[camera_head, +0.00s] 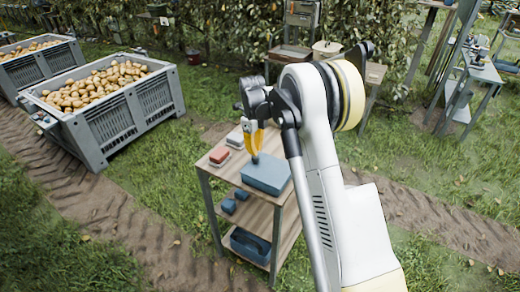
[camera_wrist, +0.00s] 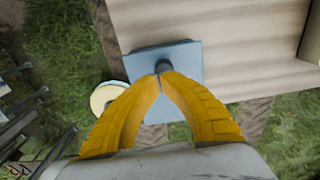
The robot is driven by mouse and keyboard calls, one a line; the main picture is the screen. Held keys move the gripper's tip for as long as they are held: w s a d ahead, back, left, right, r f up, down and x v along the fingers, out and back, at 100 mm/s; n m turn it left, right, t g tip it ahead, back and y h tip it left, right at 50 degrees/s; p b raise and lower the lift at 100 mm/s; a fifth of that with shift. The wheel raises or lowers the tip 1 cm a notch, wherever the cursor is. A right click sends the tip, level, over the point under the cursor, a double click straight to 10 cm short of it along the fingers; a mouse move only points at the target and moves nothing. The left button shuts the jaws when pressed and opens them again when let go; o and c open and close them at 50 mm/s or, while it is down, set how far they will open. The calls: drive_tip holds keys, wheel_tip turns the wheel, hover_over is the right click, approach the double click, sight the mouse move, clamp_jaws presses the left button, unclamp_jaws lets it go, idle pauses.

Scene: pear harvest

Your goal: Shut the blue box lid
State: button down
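The blue box (camera_head: 268,177) sits on the top shelf of a small wooden stand, and its flat top looks closed in the head view. My gripper (camera_head: 255,156) points down at the left side of the box. Its yellow fingers (camera_wrist: 160,76) come together at the tips, right at the knob. The tips overlap the knob in the picture; I cannot tell whether they press on it. The box's inside is hidden.
Red blocks (camera_head: 219,155) lie left of the box on the stand (camera_head: 205,166). Blue items (camera_head: 228,206) and a dark blue tray (camera_head: 250,246) are on lower shelves. A grey crate (camera_head: 115,128) of pears stands at left.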

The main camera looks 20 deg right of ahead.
drive_tip(key=shift+w+a+f+b, duration=0.15)
drive_tip(key=shift+w+f, duration=0.05)
drive_tip(key=shift+f, duration=0.3)
drive_tip(key=shift+w+a+f+b, duration=0.15)
drive_tip(key=shift+f, duration=0.3)
